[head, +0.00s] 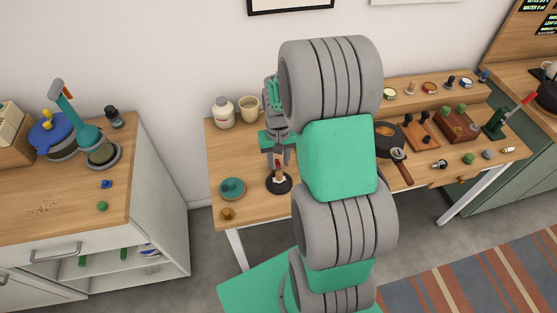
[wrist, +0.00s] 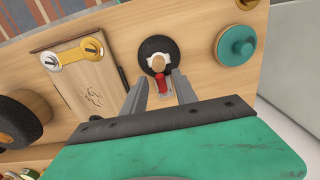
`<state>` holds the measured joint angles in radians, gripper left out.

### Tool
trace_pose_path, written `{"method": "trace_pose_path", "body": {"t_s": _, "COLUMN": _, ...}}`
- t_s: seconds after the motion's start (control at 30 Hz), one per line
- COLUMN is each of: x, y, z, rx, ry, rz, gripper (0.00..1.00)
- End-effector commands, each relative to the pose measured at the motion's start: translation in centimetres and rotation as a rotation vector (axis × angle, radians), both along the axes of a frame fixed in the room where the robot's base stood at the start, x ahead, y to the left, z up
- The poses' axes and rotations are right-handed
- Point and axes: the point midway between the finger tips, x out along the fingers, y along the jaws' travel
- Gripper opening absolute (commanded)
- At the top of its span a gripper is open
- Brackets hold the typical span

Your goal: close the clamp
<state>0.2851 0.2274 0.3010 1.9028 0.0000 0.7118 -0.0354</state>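A small upright device with a round black base, a pale top and a red handle, which looks like the clamp (wrist: 158,62), stands on the wooden table. In the head view its black base (head: 279,184) shows below my gripper (head: 279,158). In the wrist view my gripper (wrist: 160,88) is open, its two grey fingers on either side of the red handle (wrist: 162,84). Nothing is clearly gripped. I cannot tell whether the fingers touch the handle. My arm hides the middle of the table in the head view.
A teal round pot (head: 232,187) and a small brown knob (head: 227,213) stand left of the device. A white jar (head: 223,113) and a cream mug (head: 248,108) are behind. A wooden board (wrist: 85,85) lies beside it in the wrist view. A green red-handled tool (head: 497,122) stands far right.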

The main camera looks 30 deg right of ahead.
Motion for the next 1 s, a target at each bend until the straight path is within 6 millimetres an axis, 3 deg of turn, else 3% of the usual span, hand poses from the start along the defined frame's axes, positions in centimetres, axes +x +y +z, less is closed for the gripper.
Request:
{"method": "trace_pose_path", "body": {"t_s": 0.33, "x": -0.01, "y": 0.02, "z": -0.99, "rx": 0.0, "ry": -0.001, "rz": 0.0, "gripper": 0.34}}
{"method": "trace_pose_path", "body": {"t_s": 0.73, "x": 0.0, "y": 0.03, "z": -0.95, "rx": 0.0, "ry": -0.001, "rz": 0.0, "gripper": 0.02}}
{"method": "trace_pose_path", "body": {"t_s": 1.0, "x": -0.01, "y": 0.02, "z": -0.94, "rx": 0.0, "ry": -0.001, "rz": 0.0, "gripper": 0.0}}
